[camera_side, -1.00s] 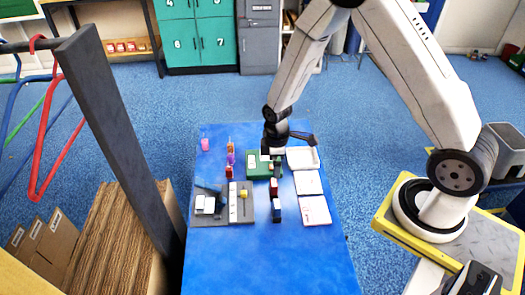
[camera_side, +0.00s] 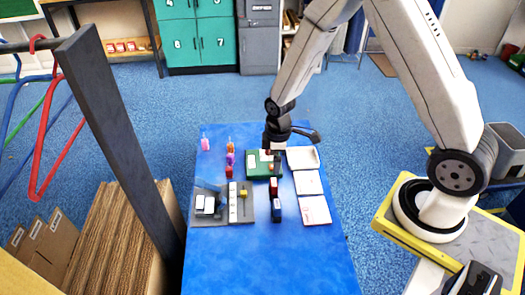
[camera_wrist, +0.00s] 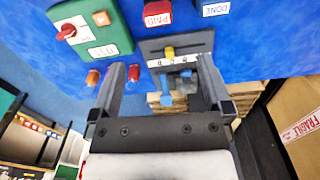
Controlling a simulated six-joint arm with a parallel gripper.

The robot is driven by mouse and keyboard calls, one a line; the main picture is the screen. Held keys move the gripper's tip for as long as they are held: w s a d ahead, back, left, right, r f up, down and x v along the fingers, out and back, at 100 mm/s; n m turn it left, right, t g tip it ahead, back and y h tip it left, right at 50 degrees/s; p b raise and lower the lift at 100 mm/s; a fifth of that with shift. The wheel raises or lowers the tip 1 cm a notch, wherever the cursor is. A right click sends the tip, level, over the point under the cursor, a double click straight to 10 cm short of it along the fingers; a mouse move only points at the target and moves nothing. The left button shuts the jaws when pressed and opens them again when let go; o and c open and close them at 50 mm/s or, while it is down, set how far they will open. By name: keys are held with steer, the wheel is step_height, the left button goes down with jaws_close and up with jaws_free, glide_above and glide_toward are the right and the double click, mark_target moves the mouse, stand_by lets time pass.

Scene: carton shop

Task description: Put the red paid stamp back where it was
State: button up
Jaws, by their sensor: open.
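The red PAID stamp (camera_side: 273,187) stands on the blue table, between the green box (camera_side: 252,171) and the blue DONE stamp (camera_side: 277,212). In the wrist view the red PAID stamp (camera_wrist: 158,14) is at the top edge, partly cut off, with its white label readable. The blue DONE stamp (camera_wrist: 215,8) is to its right and the green box (camera_wrist: 100,28) to its left. My gripper (camera_wrist: 162,66) is open, with nothing between its fingers. In the side view my gripper (camera_side: 272,147) is over the far end of the green box, apart from the red stamp.
A grey board (camera_side: 240,217) with a yellow knob (camera_side: 243,193) and white pieces lies left of the stamps. White sheets (camera_side: 315,211) line the right side. Small coloured items, including a pink one (camera_side: 205,144), stand at the far left. The near table is clear.

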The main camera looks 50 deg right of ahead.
steer(key=s+a+r+m+t, duration=0.2)
steer(key=s+r+m, duration=0.6)
steer(key=r, duration=0.4)
steer(key=shift+s+r, duration=0.4)
steer(key=shift+s, duration=0.45)
